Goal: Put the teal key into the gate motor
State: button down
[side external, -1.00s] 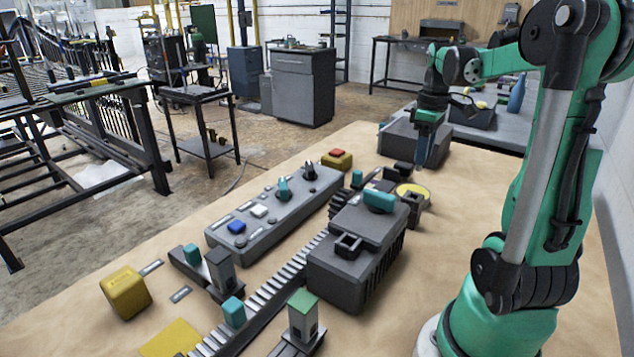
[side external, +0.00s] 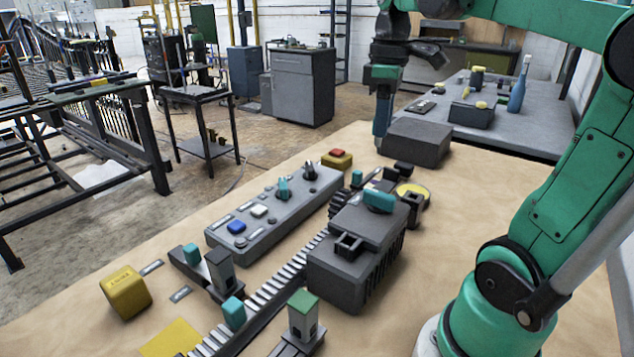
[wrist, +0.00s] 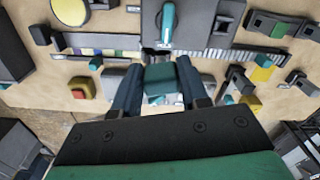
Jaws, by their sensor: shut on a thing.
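My gripper (side external: 382,145) is upright, pointing down beyond the far end of the gate mechanism, by a dark grey block. In the wrist view its two fingers (wrist: 159,78) are shut on a dark teal block, the teal key (wrist: 160,72). The key cannot be made out in the side view. The grey gate motor (side external: 350,275) stands on the table, nearer the side camera than the gripper. It has a teal piece on top and a raised square opening (side external: 348,245). The motor also shows at the top of the wrist view (wrist: 200,25), apart from the key.
A control panel (side external: 250,229) with buttons and knobs lies left of the motor. A toothed rack (side external: 277,285) runs between them. A red-topped yellow button (side external: 337,159), a dark grey block (side external: 415,143) and a yellow block (side external: 125,291) are on the table. Bare table lies right of the motor.

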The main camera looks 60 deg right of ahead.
aim_at(354, 225)
jog(key=shift+s+a+f+n, duration=0.3)
jog(key=shift+a+f+n, duration=0.2)
jog(key=shift+a+f, duration=1.25)
jog(key=shift+s+a+f+n, duration=0.25)
jog(key=shift+a+f+n, duration=0.25)
jog(key=shift+a+f, duration=1.25)
jog(key=shift+s+a+f+n, duration=0.3)
jog(key=shift+a+f+n, duration=0.2)
jog(key=shift+a+f, duration=1.25)
jog(key=shift+a+f, duration=0.15)
jog(key=shift+f, duration=1.1)
grip_release()
jog(key=shift+r, duration=0.1)
notch_tip(354, 225, up, 7)
